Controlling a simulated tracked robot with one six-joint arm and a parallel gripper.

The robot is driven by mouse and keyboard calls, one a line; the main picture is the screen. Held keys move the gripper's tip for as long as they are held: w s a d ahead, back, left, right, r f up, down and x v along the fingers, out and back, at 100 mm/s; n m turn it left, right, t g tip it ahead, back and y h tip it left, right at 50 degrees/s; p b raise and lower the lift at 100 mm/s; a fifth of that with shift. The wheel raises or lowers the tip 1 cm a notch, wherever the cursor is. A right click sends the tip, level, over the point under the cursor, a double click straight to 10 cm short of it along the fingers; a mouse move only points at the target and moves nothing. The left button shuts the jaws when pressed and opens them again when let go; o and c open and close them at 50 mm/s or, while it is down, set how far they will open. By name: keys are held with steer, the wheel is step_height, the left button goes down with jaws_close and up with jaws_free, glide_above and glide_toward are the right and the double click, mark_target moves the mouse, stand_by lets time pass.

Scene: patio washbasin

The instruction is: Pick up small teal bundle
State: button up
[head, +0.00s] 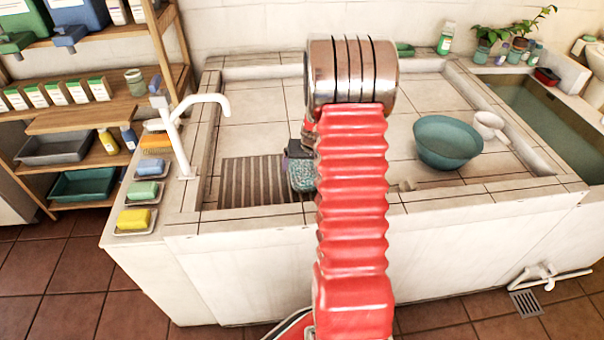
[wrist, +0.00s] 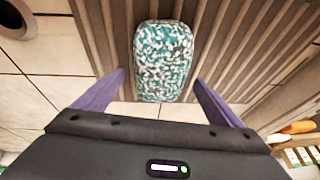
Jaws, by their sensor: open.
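The small teal bundle (wrist: 163,60) is a rounded, speckled teal-and-white block in the wrist view. In the head view the bundle (head: 301,176) shows just left of my red arm, at the right end of a ribbed drain mat. My gripper (wrist: 160,92) is open, with one purple finger on each side of the bundle's near end. There is a gap between each finger and the bundle, and nothing is held.
The ribbed mat (head: 240,182) lies in the tiled basin, inside its raised rim. A white tap (head: 178,130) stands left of the mat. A teal bowl (head: 447,142) and a white mug (head: 488,127) stand to the right. Soaps on dishes (head: 135,220) line the left ledge.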

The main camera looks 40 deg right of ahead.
steer(key=shift+x, duration=1.4)
steer(key=shift+c, duration=0.6)
steer(key=shift+r, duration=0.1)
steer(key=c, duration=1.2)
